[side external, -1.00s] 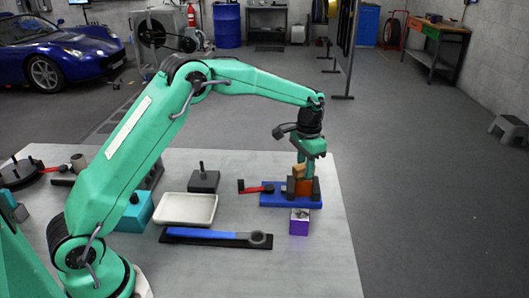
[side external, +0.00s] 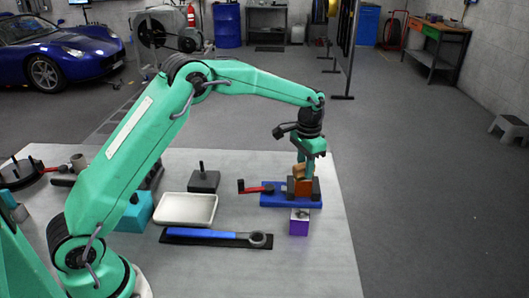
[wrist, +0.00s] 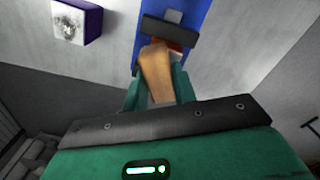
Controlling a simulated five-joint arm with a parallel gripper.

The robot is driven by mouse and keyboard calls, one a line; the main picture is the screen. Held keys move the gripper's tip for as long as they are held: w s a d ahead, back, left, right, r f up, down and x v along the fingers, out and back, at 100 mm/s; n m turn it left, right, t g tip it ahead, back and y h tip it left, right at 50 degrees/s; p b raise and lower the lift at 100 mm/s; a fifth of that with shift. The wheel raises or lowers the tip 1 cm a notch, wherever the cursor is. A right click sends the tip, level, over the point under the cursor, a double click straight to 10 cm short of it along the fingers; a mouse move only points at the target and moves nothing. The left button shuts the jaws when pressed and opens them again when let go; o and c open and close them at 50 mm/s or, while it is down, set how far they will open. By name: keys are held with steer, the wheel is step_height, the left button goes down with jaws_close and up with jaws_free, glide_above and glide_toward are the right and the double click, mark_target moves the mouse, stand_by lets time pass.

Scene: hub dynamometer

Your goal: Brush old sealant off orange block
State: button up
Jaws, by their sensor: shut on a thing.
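The orange block (side external: 303,188) sits on the blue base (side external: 276,200) with a red-handled lever, near the table's right edge. My gripper (side external: 303,172) is directly above the block, pointing down. It is shut on the wooden handle of a brush (side external: 298,171). In the wrist view the tan brush handle (wrist: 156,72) lies between my green fingers and reaches to a dark bar (wrist: 170,31) over the blue base. A sliver of the orange block (wrist: 180,46) shows behind the handle. The bristles are hidden, so I cannot tell whether they touch the block.
A purple box (side external: 299,222) with a grey top stands just in front of the blue base. A white tray (side external: 188,209), a blue-handled wrench (side external: 215,236) on a dark strip and a dark block with a peg (side external: 204,181) lie to the left. The table's front right is clear.

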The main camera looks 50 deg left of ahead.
step_height(320, 180, up, 8)
steer(key=s+d, duration=0.1)
steer(key=shift+s+d, duration=0.35)
steer(key=shift+s, duration=0.05)
stand_by(0.4)
steer(key=shift+s+r, duration=0.1)
stand_by(0.5)
